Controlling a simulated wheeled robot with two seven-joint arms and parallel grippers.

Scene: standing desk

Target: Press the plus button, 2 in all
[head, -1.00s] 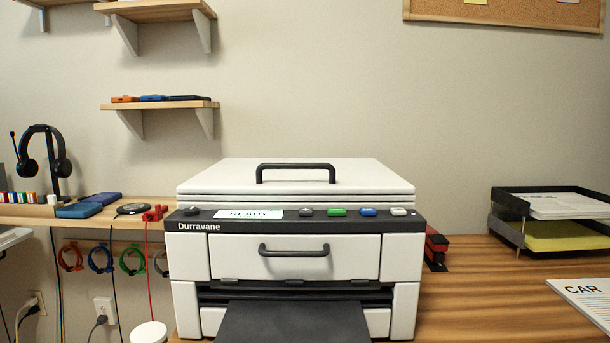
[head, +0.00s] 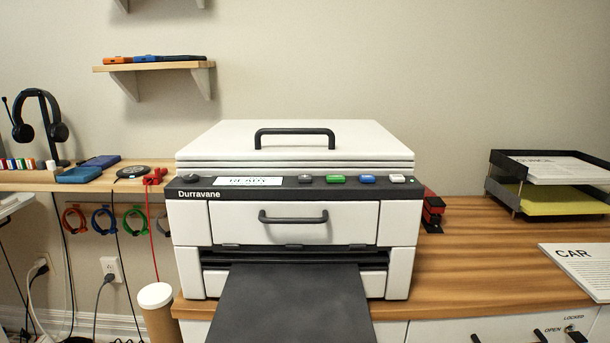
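A white printer (head: 295,222) marked Durravane stands on the wooden desk. Its dark control strip holds a display (head: 248,181) reading READY. Right of the display are a grey button (head: 305,179), a green button (head: 336,179), a blue button (head: 367,179) and a white button (head: 397,178). A round dark knob (head: 189,179) sits at the strip's left end. The symbols on the buttons are too small to read, so I cannot tell which is plus. Neither of my grippers shows in the head view.
A dark output tray (head: 292,305) sticks out toward me from the printer. A paper tray (head: 550,180) and a CAR sheet (head: 580,268) lie to the right. A red and black object (head: 432,210) stands beside the printer. The desk (head: 470,255) right of the printer is largely clear.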

